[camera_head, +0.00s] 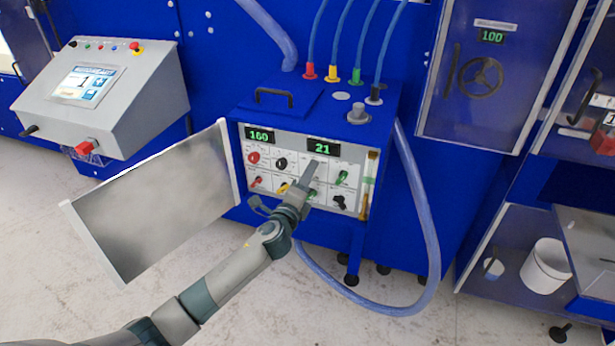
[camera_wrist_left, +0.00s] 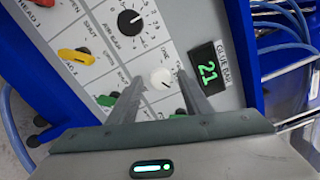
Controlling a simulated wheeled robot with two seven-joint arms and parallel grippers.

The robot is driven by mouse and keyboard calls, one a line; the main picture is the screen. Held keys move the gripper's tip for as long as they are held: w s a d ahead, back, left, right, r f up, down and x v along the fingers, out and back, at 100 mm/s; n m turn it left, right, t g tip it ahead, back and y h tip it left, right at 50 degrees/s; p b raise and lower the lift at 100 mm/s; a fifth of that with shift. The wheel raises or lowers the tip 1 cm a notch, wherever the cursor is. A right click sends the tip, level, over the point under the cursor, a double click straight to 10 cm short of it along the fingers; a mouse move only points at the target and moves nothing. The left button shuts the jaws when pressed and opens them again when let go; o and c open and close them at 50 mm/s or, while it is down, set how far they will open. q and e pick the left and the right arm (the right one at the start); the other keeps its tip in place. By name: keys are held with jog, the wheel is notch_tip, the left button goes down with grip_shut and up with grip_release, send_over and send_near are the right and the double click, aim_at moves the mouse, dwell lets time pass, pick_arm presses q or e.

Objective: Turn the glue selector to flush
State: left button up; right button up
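The control panel (camera_head: 287,141) on the blue glue unit carries several coloured knobs and levers. My left gripper (camera_head: 309,172) is at the panel, below the "21" display. Its fingers (camera_wrist_left: 161,82) are open, one on each side of the white knob, with gaps visible; contact is not seen. In the head view the gripper hides the knob. My right gripper is not in view.
A black dial (camera_wrist_left: 130,22), a yellow lever (camera_wrist_left: 75,56) and a green lever (camera_wrist_left: 106,100) sit close to the fingers. The open panel door (camera_head: 150,205) stands left of my forearm. A blue hose (camera_head: 420,210) loops at the right. Floor in front is clear.

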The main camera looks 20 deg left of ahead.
pick_arm(q)
jog(key=shift+s, duration=0.15)
jog(key=s+b, duration=0.3)
jog(key=s, duration=1.4)
jog(key=shift+a+b, duration=0.3)
jog(key=shift+b, duration=0.1)
